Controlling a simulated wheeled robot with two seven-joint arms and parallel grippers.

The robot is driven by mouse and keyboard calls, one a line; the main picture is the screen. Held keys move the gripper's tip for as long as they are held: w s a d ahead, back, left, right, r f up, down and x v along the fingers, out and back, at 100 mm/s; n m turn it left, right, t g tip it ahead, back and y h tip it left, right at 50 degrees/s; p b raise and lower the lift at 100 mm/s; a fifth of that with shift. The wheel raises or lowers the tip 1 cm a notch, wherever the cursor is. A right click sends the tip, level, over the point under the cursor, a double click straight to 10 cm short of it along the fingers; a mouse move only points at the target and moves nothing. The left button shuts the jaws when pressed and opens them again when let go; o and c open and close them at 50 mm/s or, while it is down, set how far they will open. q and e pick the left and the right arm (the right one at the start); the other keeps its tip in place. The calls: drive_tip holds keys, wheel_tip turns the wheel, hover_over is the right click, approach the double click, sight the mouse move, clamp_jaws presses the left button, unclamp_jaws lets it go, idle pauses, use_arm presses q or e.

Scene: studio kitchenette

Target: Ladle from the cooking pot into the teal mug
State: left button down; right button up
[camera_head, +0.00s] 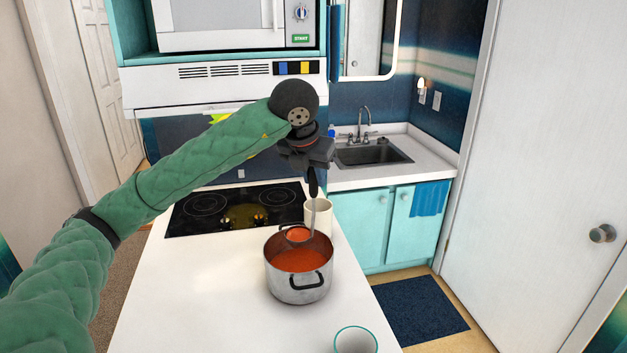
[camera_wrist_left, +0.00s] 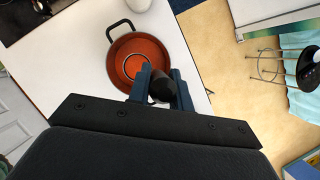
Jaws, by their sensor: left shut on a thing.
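The steel cooking pot (camera_head: 297,283) holds red soup and stands on the white counter, its dark handles showing. It also shows in the left wrist view (camera_wrist_left: 114,75). My left gripper (camera_head: 312,166) is above the pot, shut on the black handle of the ladle (camera_head: 313,213). The ladle hangs nearly upright, and its bowl (camera_head: 298,234) holds red soup at the pot's far side. I cannot tell whether the bowl touches the soup. The mug with a teal rim (camera_head: 356,341) stands at the counter's near edge, partly cut off by the frame. My right gripper is not in view.
A cream container (camera_head: 319,215) stands just behind the pot. The black cooktop (camera_head: 232,208) lies at the back left of the counter. Counter left of the pot is clear. A sink (camera_head: 372,153) is at the back right.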

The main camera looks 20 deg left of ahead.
use_arm(q)
drive_tip(key=shift+r+p, duration=0.45)
drive_tip(key=shift+r, duration=1.15)
